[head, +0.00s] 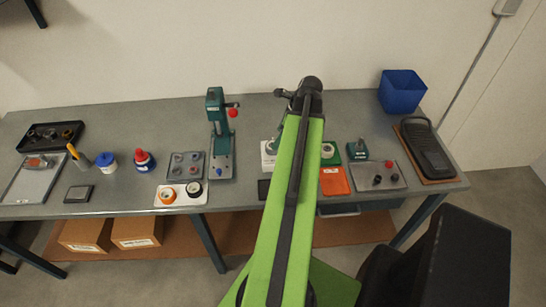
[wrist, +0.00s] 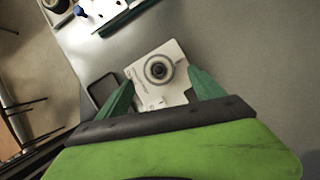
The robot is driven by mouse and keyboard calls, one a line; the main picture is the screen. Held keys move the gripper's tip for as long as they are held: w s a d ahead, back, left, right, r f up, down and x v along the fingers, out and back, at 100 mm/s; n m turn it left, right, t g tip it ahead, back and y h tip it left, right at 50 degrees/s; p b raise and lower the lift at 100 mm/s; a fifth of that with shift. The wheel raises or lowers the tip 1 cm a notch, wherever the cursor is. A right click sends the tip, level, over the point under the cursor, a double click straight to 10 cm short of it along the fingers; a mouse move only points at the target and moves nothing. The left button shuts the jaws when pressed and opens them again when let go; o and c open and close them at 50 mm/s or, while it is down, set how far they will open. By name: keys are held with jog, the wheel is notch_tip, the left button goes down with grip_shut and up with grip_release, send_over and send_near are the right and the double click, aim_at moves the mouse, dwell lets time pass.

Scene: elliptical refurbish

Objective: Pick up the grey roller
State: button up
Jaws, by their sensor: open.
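A round grey roller (wrist: 159,69) with a dark centre lies on a white printed card (wrist: 181,52) in the wrist view. My gripper (wrist: 161,80) has its two green fingers spread apart, one toward each side of the card. Nothing is held between them. The roller shows in the gap between the fingers, but I cannot tell how far above it they are. In the head view, my green arm reaches over the bench and covers part of the white card (head: 267,159); the fingertips cannot be made out there.
A dark pad (wrist: 102,90) lies left of the card. On the grey bench (head: 60,110), a green press (head: 215,120) stands left of my arm. An orange pad (head: 335,182), a tray (head: 375,176) and a blue bin (head: 402,92) are to the right. Bare bench lies behind the card.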

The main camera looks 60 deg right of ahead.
jog(key=shift+f, duration=0.15)
jog(key=b+x, duration=0.4)
jog(key=x, duration=0.1)
jog(key=shift+a+f+b, duration=0.1)
jog(key=shift+f+b, duration=0.1)
jog(key=shift+b, duration=0.2)
jog(key=shift+r, duration=0.2)
grip_shut()
jog(key=shift+r+p, duration=0.6)
jog(key=shift+p, duration=0.2)
notch_tip(320, 180, up, 4)
jog(key=p, duration=0.4)
jog(key=shift+s, duration=0.15)
jog(key=s+d+r+p, duration=0.5)
jog(key=s+d, duration=0.3)
jog(key=shift+s+r+p, duration=0.2)
jog(key=shift+r+p, duration=0.15)
